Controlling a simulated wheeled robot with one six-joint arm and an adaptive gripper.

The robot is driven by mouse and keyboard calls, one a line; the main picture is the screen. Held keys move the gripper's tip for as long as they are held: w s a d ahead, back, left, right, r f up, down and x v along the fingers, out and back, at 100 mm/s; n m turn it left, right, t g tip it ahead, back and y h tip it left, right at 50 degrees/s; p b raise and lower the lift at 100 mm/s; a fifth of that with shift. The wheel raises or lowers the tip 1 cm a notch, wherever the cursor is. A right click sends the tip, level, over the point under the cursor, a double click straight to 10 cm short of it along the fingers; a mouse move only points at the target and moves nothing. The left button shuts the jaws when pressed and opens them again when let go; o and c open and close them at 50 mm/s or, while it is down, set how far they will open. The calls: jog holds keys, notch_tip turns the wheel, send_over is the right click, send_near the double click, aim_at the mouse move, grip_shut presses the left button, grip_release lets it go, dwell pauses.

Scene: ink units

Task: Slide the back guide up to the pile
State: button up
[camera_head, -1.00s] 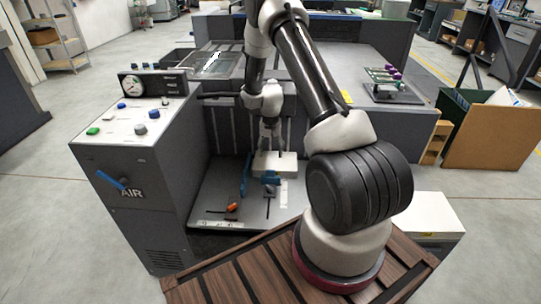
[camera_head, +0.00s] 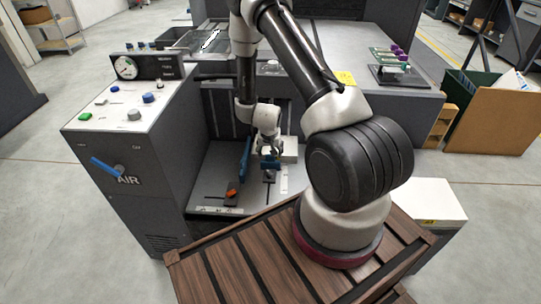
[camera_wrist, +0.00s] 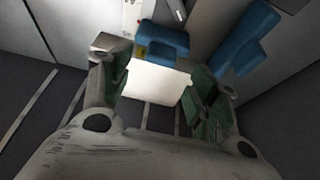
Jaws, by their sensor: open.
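My gripper (camera_head: 268,150) is low over the guide and the near part of the pile. In the wrist view its open fingers (camera_wrist: 155,68) are on either side of the pile's edge by the guide, with nothing clamped between them. The fingertips are partly hidden in the head view.
A taller blue side guide (camera_head: 245,160) stands left of the pile, close to the gripper; it also shows in the wrist view (camera_wrist: 240,38). An orange-red knob (camera_head: 231,193) sits on the board nearer me. The control cabinet (camera_head: 125,165) walls the bay's left.

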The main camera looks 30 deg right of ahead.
aim_at(270, 155)
jog(key=x, duration=0.6)
jog(key=shift+f, duration=0.1)
grip_shut()
jog(key=shift+w+d, duration=0.4)
jog(key=shift+w, duration=0.2)
jog(key=shift+w+d, duration=0.45)
jog(key=shift+w, duration=0.2)
jog(key=shift+w+d, duration=0.2)
jog(key=shift+w, duration=0.25)
grip_release()
jog(key=shift+d, duration=0.1)
